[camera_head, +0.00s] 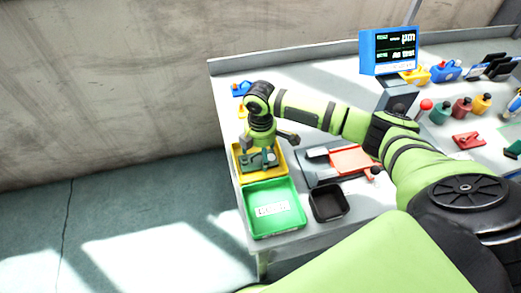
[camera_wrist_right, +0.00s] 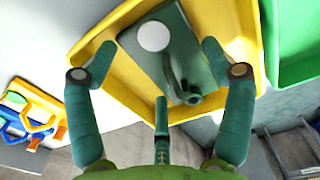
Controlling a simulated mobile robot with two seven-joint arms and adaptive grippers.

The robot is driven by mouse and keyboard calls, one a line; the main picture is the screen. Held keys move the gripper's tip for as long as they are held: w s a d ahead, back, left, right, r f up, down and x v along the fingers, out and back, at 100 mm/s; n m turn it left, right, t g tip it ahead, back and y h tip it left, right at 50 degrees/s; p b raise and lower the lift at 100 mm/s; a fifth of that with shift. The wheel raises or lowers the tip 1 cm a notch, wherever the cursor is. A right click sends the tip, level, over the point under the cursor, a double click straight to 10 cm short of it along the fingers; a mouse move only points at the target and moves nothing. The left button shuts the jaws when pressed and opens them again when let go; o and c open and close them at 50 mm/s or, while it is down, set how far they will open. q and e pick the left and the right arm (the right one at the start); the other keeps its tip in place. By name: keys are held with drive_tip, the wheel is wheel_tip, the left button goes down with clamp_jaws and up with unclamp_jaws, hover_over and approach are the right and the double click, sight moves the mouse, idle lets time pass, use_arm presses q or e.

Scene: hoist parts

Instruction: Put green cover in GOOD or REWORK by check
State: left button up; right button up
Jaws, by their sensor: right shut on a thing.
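The green cover (camera_wrist_right: 178,50) is a dark green plate with a round white spot and a curved handle-like part. It is at the yellow tray (camera_wrist_right: 95,68) in the right wrist view. In the head view the cover (camera_head: 262,158) shows partly under my right gripper (camera_head: 262,146), over the yellow tray (camera_head: 236,152). I cannot tell whether the cover touches the tray floor. A green tray (camera_head: 258,193) with a white label stands in front of the yellow tray. My left gripper is out of view.
A small black bin (camera_head: 328,203) stands right of the green tray. A grey and red fixture (camera_head: 352,160) is behind it. A blue monitor (camera_head: 388,50) stands at the back. Several coloured parts (camera_head: 462,107) fill the right side. The table's left edge is close to the trays.

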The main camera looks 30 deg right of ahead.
drive_tip(key=o, duration=1.4)
drive_tip(key=shift+f, duration=0.1)
wheel_tip(320, 180, up, 12)
drive_tip(key=shift+r+b, duration=0.15)
drive_tip(key=shift+b, duration=0.35)
